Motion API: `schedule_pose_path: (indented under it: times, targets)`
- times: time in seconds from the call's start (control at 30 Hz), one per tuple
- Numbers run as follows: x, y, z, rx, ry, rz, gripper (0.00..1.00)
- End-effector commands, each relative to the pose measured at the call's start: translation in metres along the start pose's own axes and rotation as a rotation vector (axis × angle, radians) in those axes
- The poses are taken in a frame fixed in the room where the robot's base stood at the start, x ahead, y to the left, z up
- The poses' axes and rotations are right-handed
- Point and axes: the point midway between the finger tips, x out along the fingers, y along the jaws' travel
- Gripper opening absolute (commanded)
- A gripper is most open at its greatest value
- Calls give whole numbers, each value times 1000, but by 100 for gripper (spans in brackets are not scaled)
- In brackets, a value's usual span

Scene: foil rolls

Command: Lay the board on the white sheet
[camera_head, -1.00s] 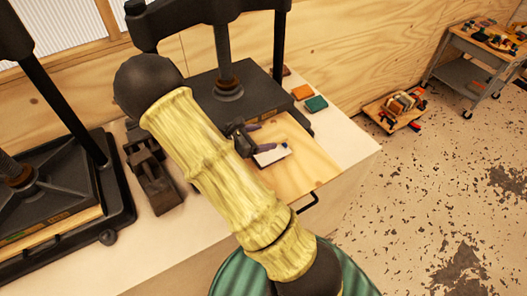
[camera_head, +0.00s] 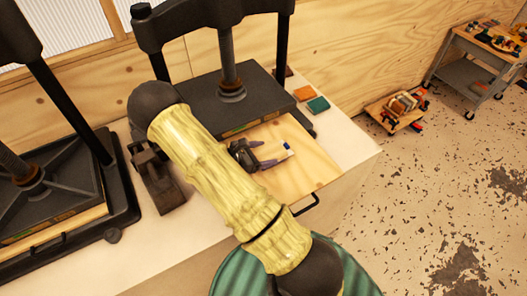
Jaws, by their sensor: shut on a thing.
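My gripper (camera_head: 272,153) is above the pale wooden panel at the front of the middle press, its dark purple fingers pointing right. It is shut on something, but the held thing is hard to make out. The surface between the fingers is pale wood colour, and I cannot separate its edges from the panel beneath. A narrow strip of the white sheet (camera_head: 290,153) shows just beyond the fingertips, beside a small blue piece. The rest of the sheet is hidden. I cannot tell whether the held thing touches it.
The wooden panel (camera_head: 312,172) extends from the black press (camera_head: 245,105). An orange block (camera_head: 304,93) and a green block (camera_head: 318,104) lie behind it. A black handle (camera_head: 303,207) sits at the front edge. Another press (camera_head: 60,190) stands left.

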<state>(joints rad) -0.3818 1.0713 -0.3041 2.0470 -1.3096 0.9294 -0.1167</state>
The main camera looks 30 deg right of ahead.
Motion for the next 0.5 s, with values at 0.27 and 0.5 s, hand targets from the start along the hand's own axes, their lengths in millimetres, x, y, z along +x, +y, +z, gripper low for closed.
schedule_pose_path:
  times: [0.27,0.5]
  targets:
    - [1,0,-2,0,0,0,47]
    - [1,0,-4,0,0,0,92]
